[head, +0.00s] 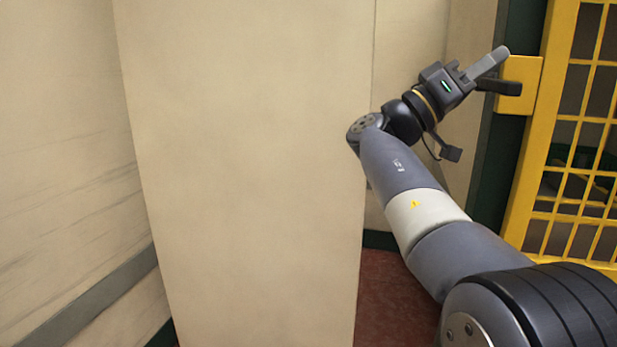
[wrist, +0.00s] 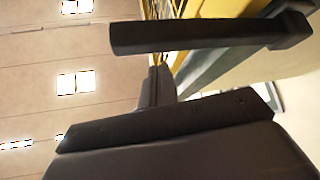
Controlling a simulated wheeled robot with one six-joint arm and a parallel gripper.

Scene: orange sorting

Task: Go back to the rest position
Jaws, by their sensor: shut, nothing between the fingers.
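My gripper (head: 499,55) is at the upper right of the head view, at the end of my raised arm. Its grey fingers are closed together, hold nothing and point up to the right. Just below the fingertips in the picture, a black lever handle (head: 497,87) sticks out from a yellow lock plate (head: 519,84). The gripper appears apart from the handle, but the depth between them is hard to judge. The wrist view is tilted; a black bar (wrist: 195,38), which looks like the handle, crosses its top. Dark parts fill its bottom.
A yellow mesh gate (head: 519,206) stands at the right beside a dark green post (head: 493,160). A tall beige panel (head: 245,170) fills the middle, left of my arm. A beige wall (head: 65,150) with a grey rail is at the left. Reddish floor (head: 395,300) shows below.

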